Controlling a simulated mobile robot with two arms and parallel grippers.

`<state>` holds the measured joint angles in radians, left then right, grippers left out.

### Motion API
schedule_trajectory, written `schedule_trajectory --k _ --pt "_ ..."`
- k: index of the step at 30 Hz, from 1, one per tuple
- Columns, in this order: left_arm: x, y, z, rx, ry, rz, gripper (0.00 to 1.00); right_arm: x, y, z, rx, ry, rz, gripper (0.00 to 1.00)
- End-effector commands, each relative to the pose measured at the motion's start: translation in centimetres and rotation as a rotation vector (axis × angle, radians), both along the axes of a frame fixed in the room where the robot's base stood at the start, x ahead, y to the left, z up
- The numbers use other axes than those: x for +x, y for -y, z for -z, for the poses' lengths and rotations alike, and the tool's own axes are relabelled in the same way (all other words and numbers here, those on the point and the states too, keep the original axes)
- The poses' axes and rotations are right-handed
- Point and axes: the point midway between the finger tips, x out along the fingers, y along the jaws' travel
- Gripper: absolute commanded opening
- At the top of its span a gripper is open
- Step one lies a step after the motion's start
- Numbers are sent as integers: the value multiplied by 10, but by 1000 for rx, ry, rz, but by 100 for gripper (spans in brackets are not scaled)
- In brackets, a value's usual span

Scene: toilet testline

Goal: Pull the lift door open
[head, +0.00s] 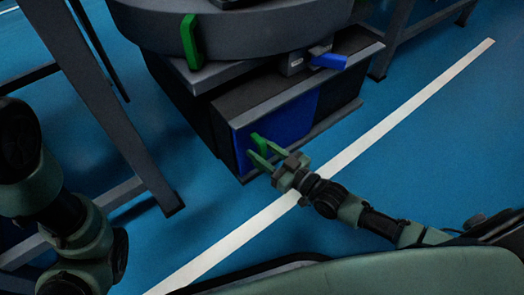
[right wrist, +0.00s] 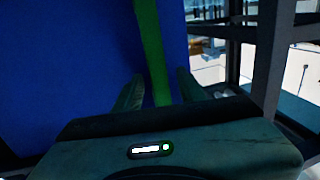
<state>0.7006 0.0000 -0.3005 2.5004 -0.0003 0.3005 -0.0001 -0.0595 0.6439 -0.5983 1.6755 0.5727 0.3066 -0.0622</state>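The lift door (head: 290,120) is a blue panel on the front of the low dark cabinet under the round grey platform. It looks closed, flush with the cabinet front. Its upright green handle (head: 258,144) is at the panel's left part. My right gripper (head: 262,153) reaches the handle from the right front. In the right wrist view the green handle (right wrist: 150,45) stands between the two fingers (right wrist: 157,88), with a narrow gap on either side, so the gripper is open around it. My left arm shows at the left edge of the head view, but its gripper is not visible.
A second green handle (head: 191,41) is on the round platform (head: 240,28) above. A blue lever (head: 329,61) sticks out over the cabinet top. A grey frame leg (head: 140,150) stands at left. The blue floor with a white line (head: 400,122) is clear before the door.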

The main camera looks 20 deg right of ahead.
Motion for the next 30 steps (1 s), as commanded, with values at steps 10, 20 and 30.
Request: schedule_trajectory --k 10,20,30 --pt "0 0 0 0 0 0 36 0 0 0 0 0 0 0" --pt "0 0 0 0 0 0 36 -1 0 1 -1 -1 0 0" --pt "0 0 0 0 -1 0 36 -1 0 1 -1 -1 0 0"
